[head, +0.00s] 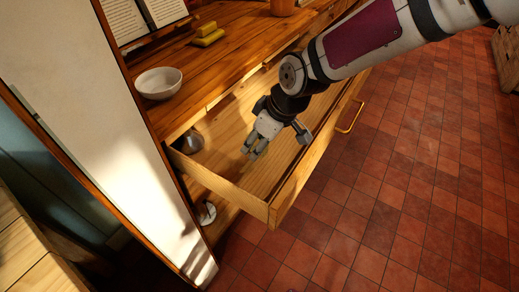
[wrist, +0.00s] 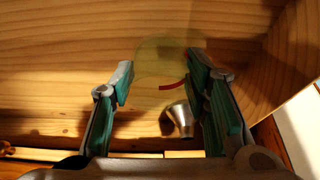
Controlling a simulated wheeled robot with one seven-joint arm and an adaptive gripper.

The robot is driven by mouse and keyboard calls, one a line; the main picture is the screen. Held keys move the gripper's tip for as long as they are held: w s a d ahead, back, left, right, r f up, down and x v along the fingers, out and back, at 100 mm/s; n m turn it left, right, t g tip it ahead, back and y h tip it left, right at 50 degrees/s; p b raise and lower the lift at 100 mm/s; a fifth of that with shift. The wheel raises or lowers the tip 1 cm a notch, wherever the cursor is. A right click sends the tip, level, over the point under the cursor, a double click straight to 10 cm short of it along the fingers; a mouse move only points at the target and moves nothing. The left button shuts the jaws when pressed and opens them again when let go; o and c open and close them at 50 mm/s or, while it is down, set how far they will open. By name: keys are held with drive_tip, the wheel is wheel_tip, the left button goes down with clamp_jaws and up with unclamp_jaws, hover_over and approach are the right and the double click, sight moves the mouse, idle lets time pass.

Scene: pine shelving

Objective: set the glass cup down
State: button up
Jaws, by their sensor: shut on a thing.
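The glass cup (wrist: 165,60) shows in the wrist view as a faint, see-through yellowish shape between my fingertips. My gripper (wrist: 160,72) is shut on it, with one green-padded finger on each side. In the head view my gripper (head: 254,149) reaches down into the open wooden drawer (head: 240,192). The cup cannot be made out clearly there. Whether its base touches the drawer floor, I cannot tell.
A metal cup (head: 192,141) is in the drawer's left corner; it also shows in the wrist view (wrist: 181,119). A short red curved strip (wrist: 172,85) lies near it. A white bowl (head: 158,82) and yellow blocks (head: 207,35) sit on the counter above.

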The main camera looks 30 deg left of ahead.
drive_tip(key=shift+f+b, duration=0.3)
drive_tip(key=shift+f, duration=1.4)
drive_tip(key=shift+f, duration=0.2)
drive_tip(key=o, duration=1.1)
drive_tip(key=shift+o, duration=0.2)
drive_tip(key=p+v, duration=0.3)
drive_tip(key=v, duration=0.9)
drive_tip(key=shift+r, duration=0.25)
